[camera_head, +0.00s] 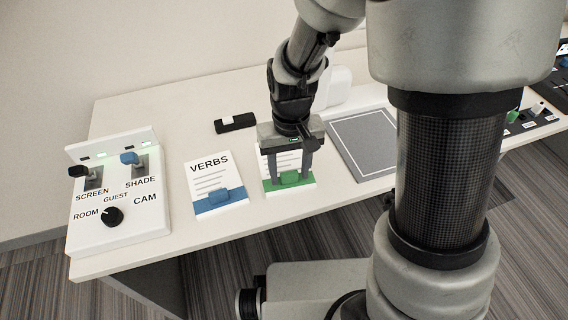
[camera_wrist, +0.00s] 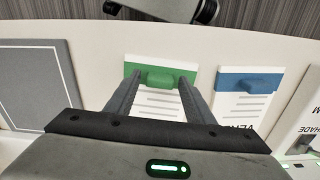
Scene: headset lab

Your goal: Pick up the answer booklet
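A white booklet with a green band (camera_head: 303,186) and a raised green tab (camera_head: 290,177) lies on the table. Its upper part is hidden behind my gripper, so I cannot read its title. A second white booklet, marked VERBS (camera_head: 209,170), with a blue band and tab, lies to its left. No label reading "answer" is visible. My gripper (camera_head: 290,174) points down over the green booklet, fingers apart and empty. In the wrist view, the green tab (camera_wrist: 163,78) shows between and just beyond the fingertips (camera_wrist: 161,84). I cannot tell whether they touch the booklet.
A white control panel (camera_head: 118,230) with two levers and a knob stands at the left. A small black holder (camera_head: 235,124) lies behind the booklets. A grey mat (camera_head: 362,142) lies to the right. Bare table (camera_head: 150,110) shows at the back left.

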